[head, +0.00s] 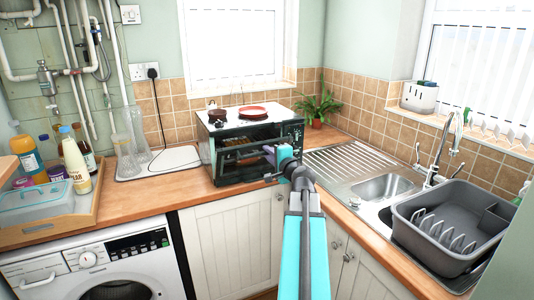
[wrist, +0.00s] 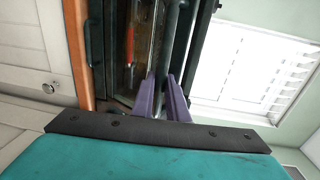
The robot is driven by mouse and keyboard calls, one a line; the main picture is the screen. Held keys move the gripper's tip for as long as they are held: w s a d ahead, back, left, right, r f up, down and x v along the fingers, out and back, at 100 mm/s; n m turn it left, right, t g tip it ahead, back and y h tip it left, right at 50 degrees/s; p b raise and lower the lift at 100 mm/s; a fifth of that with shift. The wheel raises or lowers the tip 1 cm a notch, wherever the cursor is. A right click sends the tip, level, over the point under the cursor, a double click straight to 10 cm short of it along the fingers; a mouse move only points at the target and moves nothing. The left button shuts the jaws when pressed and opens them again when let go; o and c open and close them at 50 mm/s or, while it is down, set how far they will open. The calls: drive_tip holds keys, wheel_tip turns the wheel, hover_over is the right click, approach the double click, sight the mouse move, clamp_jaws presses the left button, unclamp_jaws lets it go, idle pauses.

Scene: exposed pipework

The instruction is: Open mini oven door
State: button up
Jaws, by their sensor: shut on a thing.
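The mini oven (head: 209,165) stands on the wooden counter in the corner, white on top with a dark front. Its door (head: 228,159) faces me, and I cannot tell whether it is fully closed or slightly ajar. My gripper (head: 270,153) is at the right part of the door front. In the wrist view, the purple fingers of my gripper (wrist: 165,90) are shut around the dark door handle bar (wrist: 174,40). The wrist view is turned sideways. My arm hides part of the oven's lower right front.
A red plate (head: 252,111) and dark round items lie on the oven top. Glass jars (head: 130,145) stand to its left. A steel sink (head: 382,188) and grey dish rack (head: 450,222) are to the right. White cabinets (head: 225,245) are below the counter. A plant (head: 318,107) stands behind.

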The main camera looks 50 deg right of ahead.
drive_tip(key=shift+s+a+f+b, duration=0.3)
drive_tip(key=shift+s+f, duration=0.15)
drive_tip(key=shift+f, duration=0.15)
drive_tip(key=o, duration=1)
drive_tip(key=shift+w+d, duration=0.15)
drive_tip(key=o, duration=0.4)
drive_tip(key=shift+r, duration=0.2)
drive_tip(key=shift+f, duration=0.1)
drive_tip(key=shift+s, duration=0.25)
